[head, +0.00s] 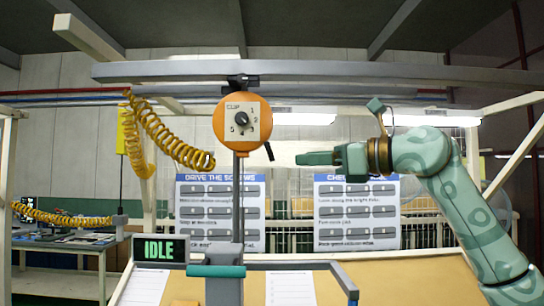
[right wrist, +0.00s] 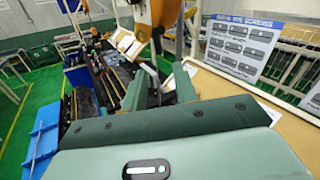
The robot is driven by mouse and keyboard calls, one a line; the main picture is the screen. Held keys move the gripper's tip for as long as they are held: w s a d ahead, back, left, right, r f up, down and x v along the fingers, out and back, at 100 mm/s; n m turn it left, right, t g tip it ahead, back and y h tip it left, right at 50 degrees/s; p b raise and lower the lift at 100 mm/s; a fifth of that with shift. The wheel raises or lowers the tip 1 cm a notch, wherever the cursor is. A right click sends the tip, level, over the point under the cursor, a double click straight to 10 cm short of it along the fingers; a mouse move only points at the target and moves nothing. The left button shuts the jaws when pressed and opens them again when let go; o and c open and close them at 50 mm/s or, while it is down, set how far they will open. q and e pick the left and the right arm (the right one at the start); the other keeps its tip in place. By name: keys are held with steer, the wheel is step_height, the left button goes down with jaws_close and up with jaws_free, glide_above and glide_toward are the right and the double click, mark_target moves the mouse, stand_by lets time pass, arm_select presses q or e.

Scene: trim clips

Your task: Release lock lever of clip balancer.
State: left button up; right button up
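The clip balancer (head: 243,122) is a round orange housing with a pale dial plate, hung from an overhead rail. A short black lever (head: 269,151) sticks out at its lower right, tilted down and to the right. My right gripper (head: 310,158) is to the right of the lever, a little lower and apart from it, pointing left. In the right wrist view its two fingers (right wrist: 160,90) stand apart with nothing held between them. My left gripper is not in view.
A grey bar (head: 238,200) hangs below the balancer to a teal tool (head: 222,285). An overhead rail (head: 340,70) runs above. Yellow coiled hoses (head: 170,140) hang at left. Instruction boards (head: 357,212) and an IDLE display (head: 160,250) stand lower down.

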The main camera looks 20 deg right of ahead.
mark_target(272, 160)
steer(key=p+x, duration=0.1)
steer(key=x, duration=0.8)
steer(key=shift+w+a+p, duration=0.1)
steer(key=shift+a+p, duration=0.1)
steer(key=shift+p, duration=0.2)
jaws_close()
